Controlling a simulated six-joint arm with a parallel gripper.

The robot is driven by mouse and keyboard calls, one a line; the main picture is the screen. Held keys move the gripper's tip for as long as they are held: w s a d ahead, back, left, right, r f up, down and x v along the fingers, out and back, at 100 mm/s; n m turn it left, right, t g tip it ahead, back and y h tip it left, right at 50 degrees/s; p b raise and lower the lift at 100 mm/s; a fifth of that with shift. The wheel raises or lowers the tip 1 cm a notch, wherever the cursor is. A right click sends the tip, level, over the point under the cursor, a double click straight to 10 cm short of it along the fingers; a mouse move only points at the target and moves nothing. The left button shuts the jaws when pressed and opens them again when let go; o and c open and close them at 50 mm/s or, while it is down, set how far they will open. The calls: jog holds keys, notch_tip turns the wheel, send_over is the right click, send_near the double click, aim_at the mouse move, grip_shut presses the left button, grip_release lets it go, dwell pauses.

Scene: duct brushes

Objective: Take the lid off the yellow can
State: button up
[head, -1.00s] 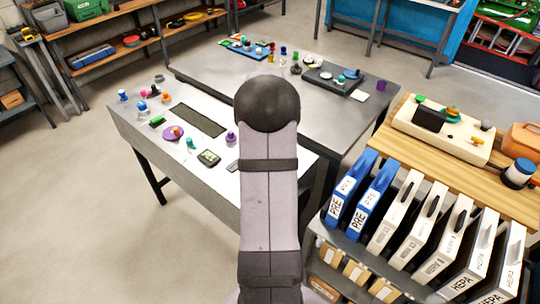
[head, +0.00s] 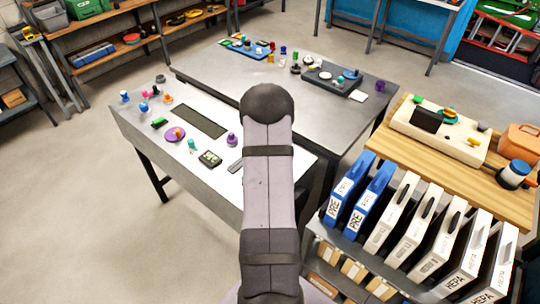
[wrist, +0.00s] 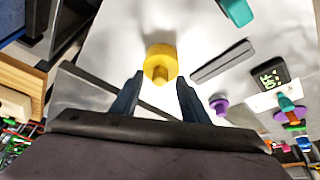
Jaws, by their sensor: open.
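The yellow can (wrist: 161,56) stands on the pale table top in the wrist view, seen from close by. A small yellow knob on a round yellow top faces my gripper, and I cannot make out the seam between lid and can. My gripper (wrist: 159,82) is open. Its two dark fingers are apart, one to the left and one to the right of the knob in the picture, with no clear contact. In the head view my arm covers the gripper, and I cannot find this can there.
A grey bar (wrist: 222,61), a teal object (wrist: 237,10), a purple object (wrist: 220,105) and a meter with a lit display (wrist: 269,76) lie to the right of the can. Filter boxes (head: 408,210) stand on a cart at the right in the head view.

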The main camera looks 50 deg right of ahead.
grip_shut()
dwell(0.4)
notch_tip(320, 180, up, 10)
jog(key=b, duration=0.3)
jog(key=shift+f+b, duration=0.15)
jog(key=shift+b, duration=0.15)
